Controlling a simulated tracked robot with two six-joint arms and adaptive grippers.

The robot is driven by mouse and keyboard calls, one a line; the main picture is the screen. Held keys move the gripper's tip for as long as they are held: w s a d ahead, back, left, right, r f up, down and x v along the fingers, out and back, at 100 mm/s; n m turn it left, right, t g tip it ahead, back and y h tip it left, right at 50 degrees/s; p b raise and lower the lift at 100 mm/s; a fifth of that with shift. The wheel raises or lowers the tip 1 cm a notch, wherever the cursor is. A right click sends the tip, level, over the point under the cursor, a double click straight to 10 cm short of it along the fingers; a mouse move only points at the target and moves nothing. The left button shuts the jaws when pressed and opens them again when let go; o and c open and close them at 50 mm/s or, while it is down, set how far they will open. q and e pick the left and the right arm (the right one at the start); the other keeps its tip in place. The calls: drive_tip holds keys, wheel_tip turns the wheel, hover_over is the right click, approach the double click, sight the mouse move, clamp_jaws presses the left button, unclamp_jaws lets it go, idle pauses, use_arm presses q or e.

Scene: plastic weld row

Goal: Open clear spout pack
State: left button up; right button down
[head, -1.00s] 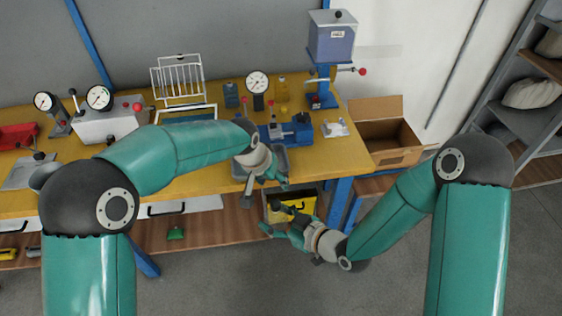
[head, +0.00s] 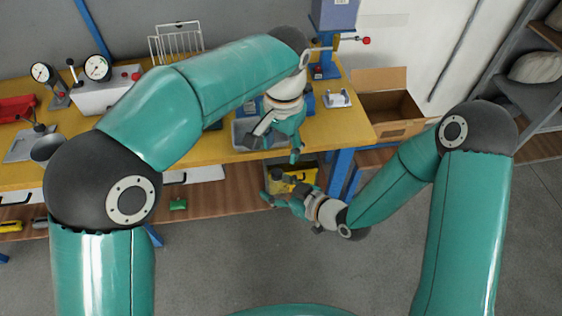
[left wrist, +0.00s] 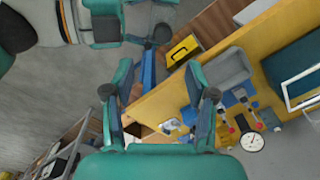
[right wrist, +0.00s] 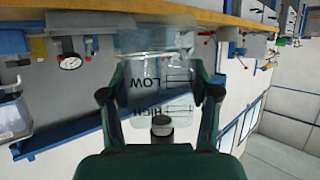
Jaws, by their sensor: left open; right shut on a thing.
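The clear spout pack (right wrist: 165,95) fills the space between the fingers of my right gripper (right wrist: 160,92) in the right wrist view. My right gripper (head: 272,190) is shut on the pack, in front of the bench edge in the head view; the pack is hard to make out there. My left gripper (head: 277,145) is open and empty, above and close to the right one, fingers pointing down. It also shows empty in the left wrist view (left wrist: 160,100).
The yellow bench (head: 222,143) carries a grey tray (head: 243,138), gauges (head: 97,67), a wire rack (head: 176,42) and a blue device partly behind my left arm. An open cardboard box (head: 400,128) stands at the right. Open floor lies in front.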

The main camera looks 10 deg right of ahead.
sight(277, 174)
use_arm(q)
wheel_tip(277, 174, down, 8)
drive_tip(key=shift+w+r, duration=0.1)
drive_tip(key=shift+r, duration=0.05)
idle(0.3)
clamp_jaws()
drive_tip(key=shift+r, duration=0.2)
idle(0.5)
drive_tip(key=shift+r, duration=0.95)
